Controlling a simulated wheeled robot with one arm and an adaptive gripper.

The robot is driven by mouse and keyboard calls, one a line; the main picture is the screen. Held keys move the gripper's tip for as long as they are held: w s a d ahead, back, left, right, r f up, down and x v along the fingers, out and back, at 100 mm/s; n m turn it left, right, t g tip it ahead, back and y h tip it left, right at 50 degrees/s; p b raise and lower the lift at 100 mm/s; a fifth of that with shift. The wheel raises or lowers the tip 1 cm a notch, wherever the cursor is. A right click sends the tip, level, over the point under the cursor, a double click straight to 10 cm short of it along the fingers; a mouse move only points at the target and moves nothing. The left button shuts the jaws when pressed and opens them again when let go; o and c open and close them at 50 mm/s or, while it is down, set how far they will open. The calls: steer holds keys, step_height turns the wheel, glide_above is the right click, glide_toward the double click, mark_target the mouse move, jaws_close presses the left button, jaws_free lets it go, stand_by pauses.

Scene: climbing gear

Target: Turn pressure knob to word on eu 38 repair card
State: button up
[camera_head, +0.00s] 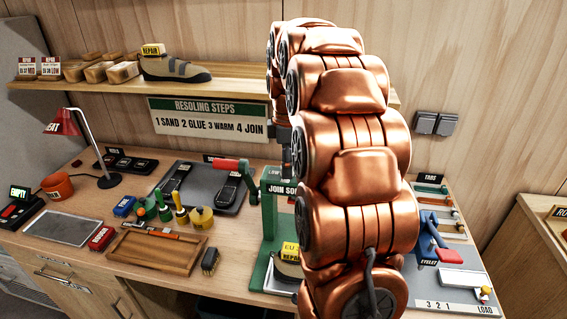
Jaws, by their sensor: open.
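Two small white repair cards stand at the left end of the wall shelf, a left card (26,68) and a right card (50,67). Their print is too small to read surely. The green press (268,215) stands on the bench with a "JOIN SOLE" sign and a partly hidden scale starting with "LOW". My copper arm covers its right side, and I cannot make out the pressure knob. A shoe with a yellow EU repair tag (290,252) sits low in the press. My gripper (285,160) shows partly beside the arm, above the press, open, with its fingers mostly hidden.
Bottles, brushes, a wooden tray (150,262) and a red lamp (62,124) crowd the bench's left. A blue-and-red device (435,245) stands right of my arm. The shelf (230,88) overhangs the back.

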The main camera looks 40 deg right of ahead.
steer(key=shift+f, duration=0.2)
steer(key=shift+c, duration=0.4)
steer(key=c, duration=1)
steer(key=shift+a, duration=0.4)
steer(key=shift+c, duration=0.2)
steer(key=shift+w+d+f, duration=0.1)
steer(key=shift+d, duration=0.05)
steer(key=shift+c, duration=0.3)
steer(key=shift+d, duration=0.3)
